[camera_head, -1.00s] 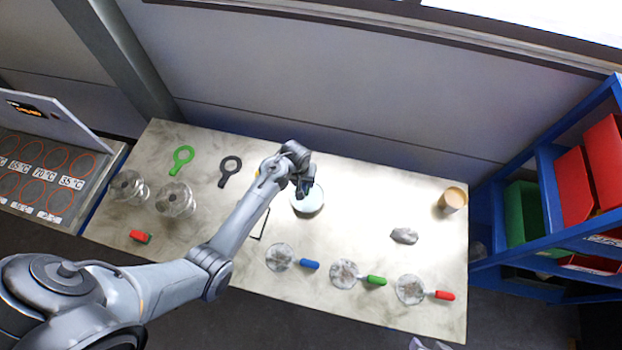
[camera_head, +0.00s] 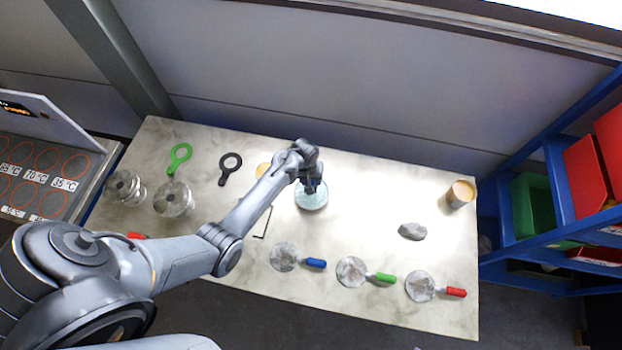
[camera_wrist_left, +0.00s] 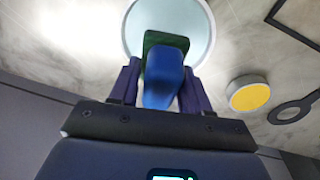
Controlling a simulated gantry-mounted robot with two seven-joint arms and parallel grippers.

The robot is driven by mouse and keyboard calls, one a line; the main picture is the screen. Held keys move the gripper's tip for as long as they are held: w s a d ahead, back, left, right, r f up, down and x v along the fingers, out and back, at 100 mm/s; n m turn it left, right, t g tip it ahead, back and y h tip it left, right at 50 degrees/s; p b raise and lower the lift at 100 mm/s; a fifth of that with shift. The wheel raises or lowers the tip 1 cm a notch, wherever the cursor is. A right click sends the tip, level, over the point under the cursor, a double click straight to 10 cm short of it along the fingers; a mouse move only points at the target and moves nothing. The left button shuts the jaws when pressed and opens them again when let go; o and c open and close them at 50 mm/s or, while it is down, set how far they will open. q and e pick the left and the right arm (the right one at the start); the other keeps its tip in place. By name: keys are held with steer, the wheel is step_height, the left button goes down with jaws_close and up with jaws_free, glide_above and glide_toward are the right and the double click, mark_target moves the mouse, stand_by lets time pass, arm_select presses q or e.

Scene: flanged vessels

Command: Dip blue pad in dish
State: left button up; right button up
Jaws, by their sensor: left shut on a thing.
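The blue pad (camera_wrist_left: 165,65), a blue block with a dark green face, shows in the left wrist view between the fingers of my left gripper (camera_wrist_left: 158,92). That gripper is shut on it. The round, pale blue dish (camera_wrist_left: 198,25) lies behind the pad in that view. In the head view my left gripper (camera_head: 309,187) is over the dish (camera_head: 314,202), and its fingers hide part of it. I cannot tell whether the pad touches the dish's contents. My right gripper is not in view.
Several flanged discs with handles lie along the front, including a blue-handled one (camera_head: 284,257). A grey lump (camera_head: 412,231) and a tan cup (camera_head: 460,194) stand right. A black ring tool (camera_head: 230,167), a green ring tool (camera_head: 180,156) and metal vessels (camera_head: 173,199) are left.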

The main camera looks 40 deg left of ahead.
arm_select(q)
step_height(320, 180, down, 4)
steer(key=b, duration=0.3)
steer(key=shift+r, duration=0.2)
steer(key=shift+f+b, duration=0.5)
steer(key=shift+f, duration=0.75)
step_height(320, 180, up, 5)
steer(key=p, duration=0.5)
steer(key=shift+r+p, duration=0.1)
steer(key=shift+p, duration=0.25)
steer(key=shift+r, duration=0.1)
stand_by(0.3)
step_height(320, 180, up, 2)
steer(key=p, duration=0.2)
steer(key=shift+r+p, duration=0.15)
steer(key=shift+p, duration=0.25)
steer(key=shift+r+p, duration=0.4)
steer(key=shift+r, duration=0.35)
